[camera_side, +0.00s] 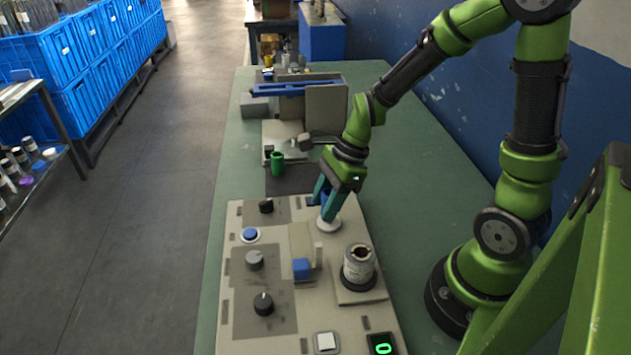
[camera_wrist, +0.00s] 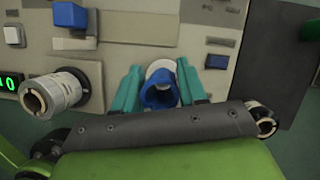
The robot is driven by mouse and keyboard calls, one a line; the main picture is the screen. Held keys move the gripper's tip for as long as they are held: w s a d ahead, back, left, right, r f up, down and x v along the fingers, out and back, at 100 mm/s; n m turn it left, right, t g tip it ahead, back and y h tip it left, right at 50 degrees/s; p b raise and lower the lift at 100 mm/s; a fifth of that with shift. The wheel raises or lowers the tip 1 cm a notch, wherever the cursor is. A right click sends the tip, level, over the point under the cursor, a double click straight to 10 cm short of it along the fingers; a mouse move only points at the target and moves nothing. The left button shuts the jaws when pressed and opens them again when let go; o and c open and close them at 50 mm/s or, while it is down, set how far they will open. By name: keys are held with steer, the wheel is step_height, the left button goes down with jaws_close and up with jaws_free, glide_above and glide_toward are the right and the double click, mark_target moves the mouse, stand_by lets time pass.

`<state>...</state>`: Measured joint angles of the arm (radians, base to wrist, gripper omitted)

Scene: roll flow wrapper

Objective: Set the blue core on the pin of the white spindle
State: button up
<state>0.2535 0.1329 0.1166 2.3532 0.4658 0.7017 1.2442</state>
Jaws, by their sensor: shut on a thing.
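The blue core (camera_wrist: 160,96) is a short hollow tube between the teal fingers of my gripper (camera_wrist: 160,78) in the wrist view. My gripper (camera_side: 326,204) is shut on it. In the side view the fingers mostly hide the core. The white spindle (camera_side: 329,226) shows as a pale round disc on the grey-beige panel, right under the fingertips. In the wrist view the white spindle (camera_wrist: 161,66) shows just beyond the core, whose edge overlaps it. The pin is hidden, so I cannot tell whether the core is around it or above it.
A white roll with a brown core (camera_side: 358,265) stands on the panel close to the spindle. A beige block with a blue end (camera_side: 302,268), several black knobs and a blue button (camera_side: 250,234) lie to the left. The green table's left strip is clear.

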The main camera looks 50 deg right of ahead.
steer(key=shift+f, duration=0.3)
steer(key=shift+f, duration=0.35)
steer(key=shift+f, duration=0.3)
stand_by(0.4)
steer(key=o, duration=1.6)
steer(key=shift+r, duration=4.05)
